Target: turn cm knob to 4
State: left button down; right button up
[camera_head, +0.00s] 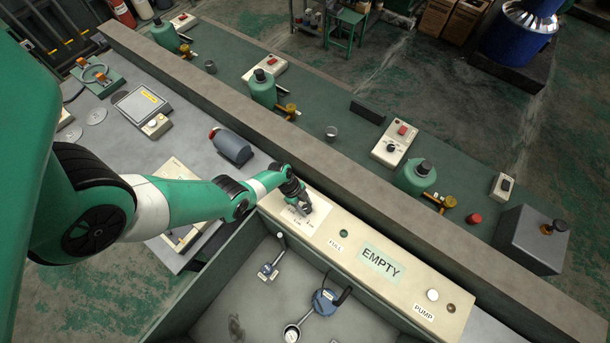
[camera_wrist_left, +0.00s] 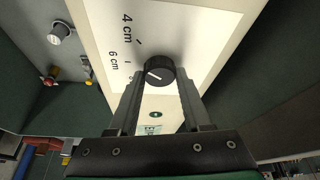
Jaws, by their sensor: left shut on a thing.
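The black cm knob (camera_wrist_left: 160,70) sits on a white dial plate (camera_wrist_left: 205,40) in the left wrist view. My left gripper (camera_wrist_left: 160,84) is shut on the knob, one finger on each side. In the head view my left gripper (camera_head: 302,207) reaches down to the left end of the cream control panel (camera_head: 325,226), and the knob is too small to make out there. My right gripper is in neither view.
The panel also carries a "FULL" label (camera_head: 335,248), a green indicator (camera_head: 344,233), an "EMPTY" display (camera_head: 381,262) and a white pump button (camera_head: 432,295). An open bin (camera_head: 225,298) with gauges lies in front. A raised ledge (camera_head: 330,165) runs behind.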

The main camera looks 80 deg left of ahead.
pick_arm(q)
jog(key=shift+a+f+m+g+h+b, duration=0.15)
jog(key=shift+m+g+h+b, duration=0.2)
jog(key=shift+m, duration=1.25)
jog(key=shift+c, duration=1.8)
grip_release()
jog(key=shift+r, duration=0.25)
